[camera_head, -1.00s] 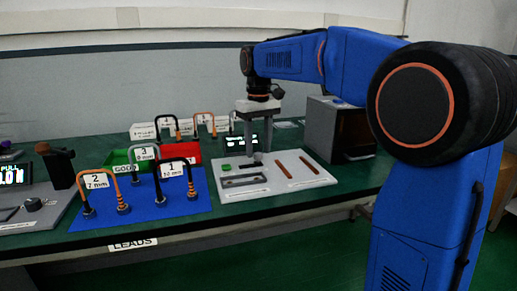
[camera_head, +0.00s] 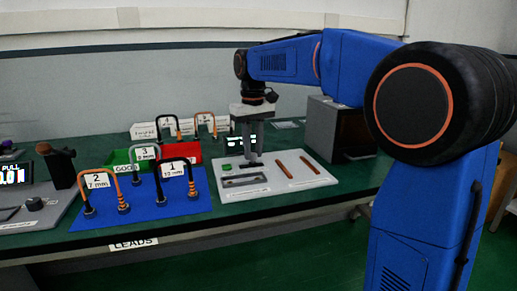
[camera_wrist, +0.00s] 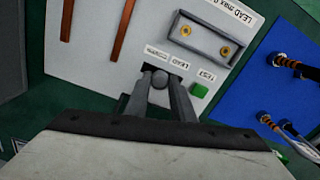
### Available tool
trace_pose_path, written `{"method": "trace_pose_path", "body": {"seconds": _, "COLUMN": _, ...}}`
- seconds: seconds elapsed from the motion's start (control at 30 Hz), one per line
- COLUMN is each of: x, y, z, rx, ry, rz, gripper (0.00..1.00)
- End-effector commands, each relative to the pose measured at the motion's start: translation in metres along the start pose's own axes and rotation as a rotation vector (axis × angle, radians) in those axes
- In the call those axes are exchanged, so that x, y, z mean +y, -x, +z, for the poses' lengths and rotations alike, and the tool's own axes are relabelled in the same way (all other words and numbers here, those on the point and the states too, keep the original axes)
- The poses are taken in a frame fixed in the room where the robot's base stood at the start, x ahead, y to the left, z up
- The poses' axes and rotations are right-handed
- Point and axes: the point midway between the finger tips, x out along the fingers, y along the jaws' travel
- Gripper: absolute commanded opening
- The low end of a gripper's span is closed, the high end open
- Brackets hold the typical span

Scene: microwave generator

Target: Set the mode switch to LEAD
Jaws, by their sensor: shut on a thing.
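The mode switch's grey round knob (camera_wrist: 160,79) shows between my fingertips in the wrist view, in front of a dark patch on the white panel (camera_wrist: 90,62). My gripper (camera_wrist: 161,92) is shut on it. A LEAD label (camera_wrist: 181,62) is just above the knob and to its right, and a TEST label (camera_wrist: 206,74) is farther right. In the head view my gripper (camera_head: 253,162) points down at the panel (camera_head: 312,183), and the knob is hidden there. I cannot tell which position the switch is in.
A green button (camera_wrist: 199,90) sits close to the right finger. The panel also carries a metal bracket (camera_wrist: 205,38) and copper strips (camera_head: 283,170). Cable leads stand on a blue mat (camera_head: 140,222) to the left. A dark box (camera_head: 335,128) stands behind right.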

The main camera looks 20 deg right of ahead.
Motion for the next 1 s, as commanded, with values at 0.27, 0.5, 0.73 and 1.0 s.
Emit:
{"method": "trace_pose_path", "body": {"seconds": 0.27, "x": -0.03, "y": 0.0, "z": -0.008, "rx": 0.002, "ry": 0.001, "rz": 0.0, "gripper": 0.0}}
{"method": "trace_pose_path", "body": {"seconds": 0.5, "x": -0.031, "y": 0.0, "z": -0.008, "rx": 0.002, "ry": 0.001, "rz": -0.002, "gripper": 0.0}}
{"method": "trace_pose_path", "body": {"seconds": 0.73, "x": -0.03, "y": 0.0, "z": -0.008, "rx": 0.002, "ry": 0.001, "rz": -0.001, "gripper": 0.41}}
{"method": "trace_pose_path", "body": {"seconds": 1.0, "x": -0.03, "y": 0.006, "z": -0.008, "rx": 0.003, "ry": 0.001, "rz": 0.0, "gripper": 0.41}}
